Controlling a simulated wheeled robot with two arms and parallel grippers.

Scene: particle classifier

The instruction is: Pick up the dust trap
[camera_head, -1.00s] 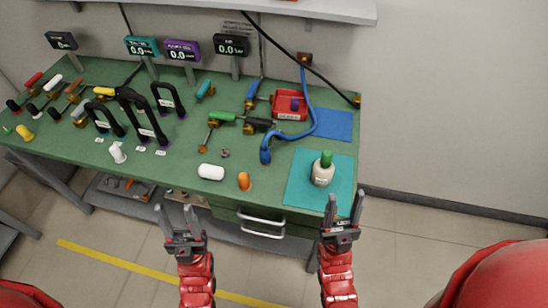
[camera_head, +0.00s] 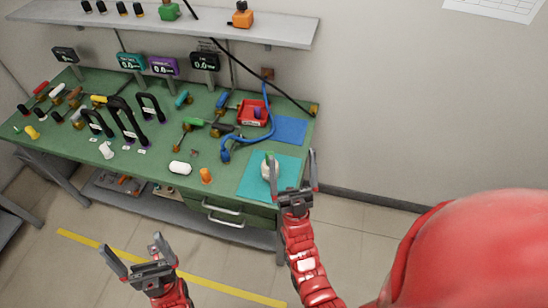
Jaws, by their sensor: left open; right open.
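No label I can read names the dust trap, so I cannot tell which object it is. A white bottle (camera_head: 265,171) with a green cap stands upright on a teal mat (camera_head: 254,187) at the bench's right end. A white capsule-shaped piece (camera_head: 180,167) and an orange piece (camera_head: 206,176) are on the bench left of the mat. My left gripper (camera_head: 132,246) is open and empty, low in front of the bench.
The green bench (camera_head: 225,172) holds several tools at left, black looped handles (camera_head: 128,120), a red tray (camera_head: 252,112), a blue hose (camera_head: 232,146) and a blue mat (camera_head: 290,130). Gauge displays (camera_head: 165,66) stand behind. A shelf (camera_head: 200,28) hangs above. Drawer handles (camera_head: 223,212) face the front.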

